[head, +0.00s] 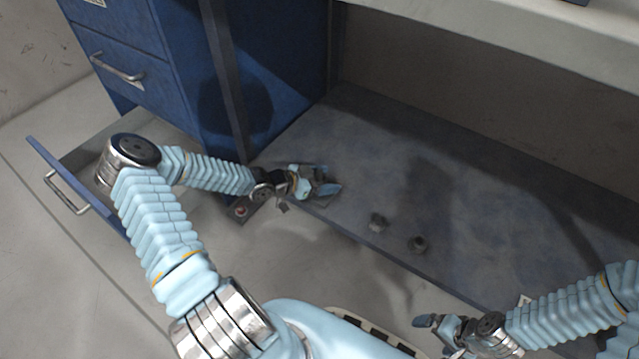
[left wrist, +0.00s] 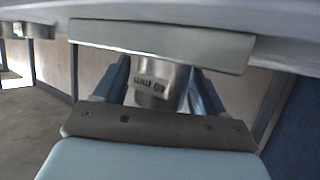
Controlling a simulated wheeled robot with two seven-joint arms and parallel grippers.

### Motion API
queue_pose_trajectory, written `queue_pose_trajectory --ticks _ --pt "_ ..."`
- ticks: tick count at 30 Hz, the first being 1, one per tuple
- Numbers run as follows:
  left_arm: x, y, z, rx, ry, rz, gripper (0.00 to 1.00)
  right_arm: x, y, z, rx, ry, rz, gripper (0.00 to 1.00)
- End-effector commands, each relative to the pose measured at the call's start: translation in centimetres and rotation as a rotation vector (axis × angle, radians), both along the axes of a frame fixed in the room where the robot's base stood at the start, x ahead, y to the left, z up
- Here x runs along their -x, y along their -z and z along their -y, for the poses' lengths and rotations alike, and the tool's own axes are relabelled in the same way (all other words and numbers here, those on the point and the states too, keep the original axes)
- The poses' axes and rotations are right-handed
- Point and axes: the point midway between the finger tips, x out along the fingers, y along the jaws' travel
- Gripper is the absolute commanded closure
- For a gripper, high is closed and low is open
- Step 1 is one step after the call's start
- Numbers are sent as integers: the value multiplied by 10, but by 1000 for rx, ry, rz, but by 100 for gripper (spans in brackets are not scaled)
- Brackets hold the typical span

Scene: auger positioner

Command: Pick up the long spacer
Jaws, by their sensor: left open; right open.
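In the left wrist view a metallic grey cylinder (left wrist: 158,84) with an upside-down "40 mm" marking sits between the two blue fingers of my left gripper (left wrist: 160,70). I cannot tell whether either finger touches it. In the head view my left gripper (head: 322,180) is open at the front left edge of the dark shelf, and it hides the cylinder there. My right gripper (head: 432,328) is open and empty at the bottom, in front of the shelf.
Two small grey round parts (head: 378,222) (head: 418,244) stand on the dark shelf (head: 480,190) to the right of my left gripper. A blue cabinet (head: 150,75) stands at the left, with a low drawer (head: 60,180) pulled out. The shelf's middle is clear.

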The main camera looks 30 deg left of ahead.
Motion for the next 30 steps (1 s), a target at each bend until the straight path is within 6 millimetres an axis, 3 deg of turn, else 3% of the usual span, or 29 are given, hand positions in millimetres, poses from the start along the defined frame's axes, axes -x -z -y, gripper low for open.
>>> queue_pose_trajectory --ticks 2,16,23,26,30 --pt "0 0 0 0 0 0 30 0 0 0 0 0 0 0" --pt "0 -1 0 1 0 1 98 0 0 0 0 0 0 0" --pt "0 -3 0 0 0 1 98 0 -1 0 0 0 0 0" --pt "0 -16 0 -1 2 2 98 0 -5 0 1 0 1 0" --pt "0 -47 0 -3 2 3 98 0 -13 1 2 2 2 0"
